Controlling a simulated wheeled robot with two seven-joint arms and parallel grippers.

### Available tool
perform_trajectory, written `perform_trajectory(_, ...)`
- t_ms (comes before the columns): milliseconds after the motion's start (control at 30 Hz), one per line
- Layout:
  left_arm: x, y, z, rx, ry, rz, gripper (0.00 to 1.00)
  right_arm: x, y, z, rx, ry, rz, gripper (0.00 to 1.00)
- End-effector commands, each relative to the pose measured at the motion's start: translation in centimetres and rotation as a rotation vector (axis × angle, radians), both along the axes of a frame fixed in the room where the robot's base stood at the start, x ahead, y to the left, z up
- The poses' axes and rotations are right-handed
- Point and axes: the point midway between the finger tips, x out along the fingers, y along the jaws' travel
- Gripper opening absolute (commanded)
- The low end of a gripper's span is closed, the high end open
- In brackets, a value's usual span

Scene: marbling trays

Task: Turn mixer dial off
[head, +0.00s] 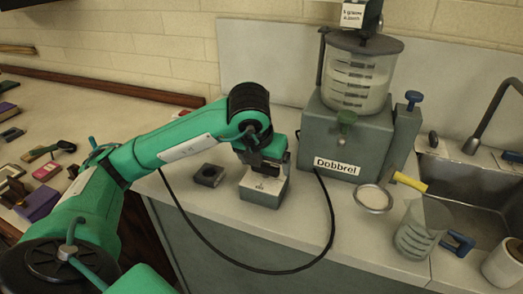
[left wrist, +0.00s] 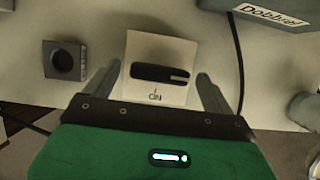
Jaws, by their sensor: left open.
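The mixer dial is a dark bar-shaped knob (left wrist: 160,74) on the white top of a small grey control box (head: 262,196). In the left wrist view the bar lies crosswise, with a pale line near its right end. A small mark and upside-down lettering that looks like "ON" are printed on the white plate (left wrist: 172,50) below it. My left gripper (head: 266,168) is over the box, jaws open. In the left wrist view its fingers (left wrist: 160,70) stand either side of the plate, apart from the knob. In the head view the gripper hides the knob. My right gripper is not in view.
The grey mixer (head: 345,125) labelled "Dobbrel" stands behind right with a clear jug on top. A dark block with a round hole (head: 208,175) sits left of the box. A black cable (head: 250,268) loops in front. A strainer (head: 373,198), jug and sink lie right.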

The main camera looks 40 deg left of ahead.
Motion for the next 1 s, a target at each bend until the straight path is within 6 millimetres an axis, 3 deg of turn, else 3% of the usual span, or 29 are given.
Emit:
perform_trajectory(267,-1.7,-0.4,4.8,0.000,-0.007,-0.002,0.87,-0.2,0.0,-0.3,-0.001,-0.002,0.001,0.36)
perform_trajectory(600,-3.7,-0.8,9.5,0.001,-0.005,-0.001,0.87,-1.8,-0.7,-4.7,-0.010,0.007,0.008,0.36)
perform_trajectory(1000,-4.9,-1.1,12.2,0.001,-0.001,-0.001,0.87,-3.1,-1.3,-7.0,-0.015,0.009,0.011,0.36)
